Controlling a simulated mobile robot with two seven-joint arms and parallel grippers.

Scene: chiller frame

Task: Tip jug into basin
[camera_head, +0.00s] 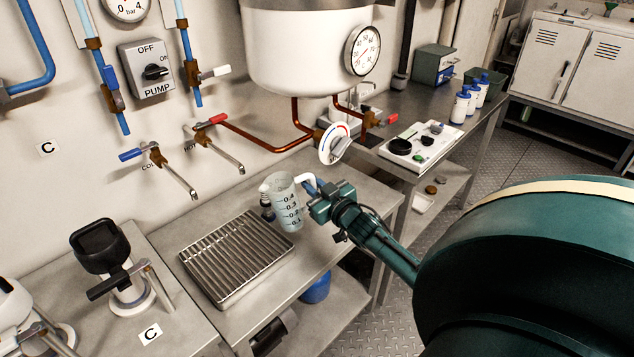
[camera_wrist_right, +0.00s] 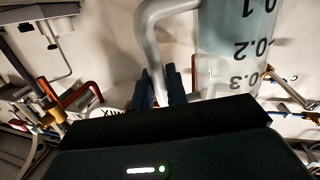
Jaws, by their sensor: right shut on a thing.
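The jug (camera_head: 285,203) is a clear measuring jug with a scale and a pale handle. It looks close to upright, by the back right corner of the slatted metal basin (camera_head: 262,280). I cannot tell whether its base touches anything. In the right wrist view the jug (camera_wrist_right: 235,45) shows a bluish tint, seemingly liquid, near the low marks. My right gripper (camera_head: 318,203) comes from the right and is shut on the jug's handle (camera_wrist_right: 150,40). The dark fingers (camera_wrist_right: 160,88) sit around the handle. My left gripper is out of view.
Two wall taps, cold (camera_head: 172,172) and hot (camera_head: 220,146), reach out above the bench. A white tank (camera_head: 305,45) hangs behind. A black-topped device (camera_head: 110,260) stands left of the basin.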

